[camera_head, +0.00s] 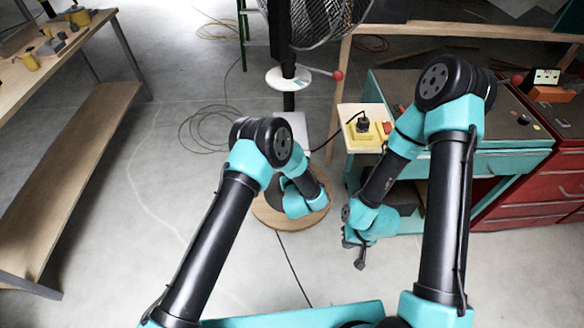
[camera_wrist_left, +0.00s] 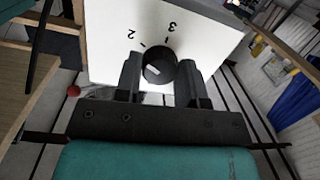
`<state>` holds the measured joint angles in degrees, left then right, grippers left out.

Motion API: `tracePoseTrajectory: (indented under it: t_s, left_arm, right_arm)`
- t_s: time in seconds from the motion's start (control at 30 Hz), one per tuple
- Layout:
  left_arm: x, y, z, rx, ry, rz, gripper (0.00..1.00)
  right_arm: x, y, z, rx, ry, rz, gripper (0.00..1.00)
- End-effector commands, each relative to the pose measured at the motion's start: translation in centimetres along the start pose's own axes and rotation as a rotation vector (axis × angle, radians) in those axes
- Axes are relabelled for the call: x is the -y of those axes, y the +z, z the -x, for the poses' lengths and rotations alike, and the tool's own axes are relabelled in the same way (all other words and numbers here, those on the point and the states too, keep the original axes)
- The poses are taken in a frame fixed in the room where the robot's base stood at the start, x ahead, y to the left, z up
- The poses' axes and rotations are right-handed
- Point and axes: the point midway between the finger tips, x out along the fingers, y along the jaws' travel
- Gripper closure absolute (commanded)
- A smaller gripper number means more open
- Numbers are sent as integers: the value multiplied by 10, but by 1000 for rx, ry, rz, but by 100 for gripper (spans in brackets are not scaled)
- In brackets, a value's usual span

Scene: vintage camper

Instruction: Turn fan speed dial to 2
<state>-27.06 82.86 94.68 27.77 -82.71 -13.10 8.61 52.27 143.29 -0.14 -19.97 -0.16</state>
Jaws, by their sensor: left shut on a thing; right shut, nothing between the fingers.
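The fan speed dial (camera_wrist_left: 160,68) is a round black knob with a white mark left of its middle. It sits on a white panel (camera_wrist_left: 205,40) with the numerals 2 and 3 showing, 2 to the upper left and 3 above. I cannot tell exactly where the mark points. My left gripper (camera_wrist_left: 160,80) is shut on the dial, one finger on each side. In the head view my own arm hides the left fingertips and the dial. The fan (camera_head: 318,18) stands at the top. My right gripper (camera_head: 357,256) is shut, empty and away from the fan.
A teal tool cart (camera_head: 510,160) and a red cabinet (camera_head: 555,180) stand at the right. A small wooden board (camera_head: 350,112) carries a yellow block. A bench (camera_head: 70,180) stands at the left. A cable (camera_head: 200,130) lies on the open floor.

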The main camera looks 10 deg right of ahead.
Motion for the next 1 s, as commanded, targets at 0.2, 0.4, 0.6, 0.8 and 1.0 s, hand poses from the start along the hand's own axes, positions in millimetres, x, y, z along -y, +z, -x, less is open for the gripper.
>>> tracePoseTrajectory:
  t_s: [0.2,0.4,0.6,0.8,1.0]
  left_arm:
    - [0,1,0,-2,-6,-65,87]
    - [0,1,0,-3,-7,-78,87]
    - [0,1,0,-3,-7,-78,87]
    - [0,0,0,-3,-7,-77,49]
    - [0,0,0,-4,-6,-77,38]
  right_arm:
    - [0,0,0,0,0,0,100]
    - [0,0,0,0,0,0,100]
    - [0,0,0,0,0,0,100]
    - [0,0,0,0,0,0,100]
    - [0,0,0,0,0,0,100]
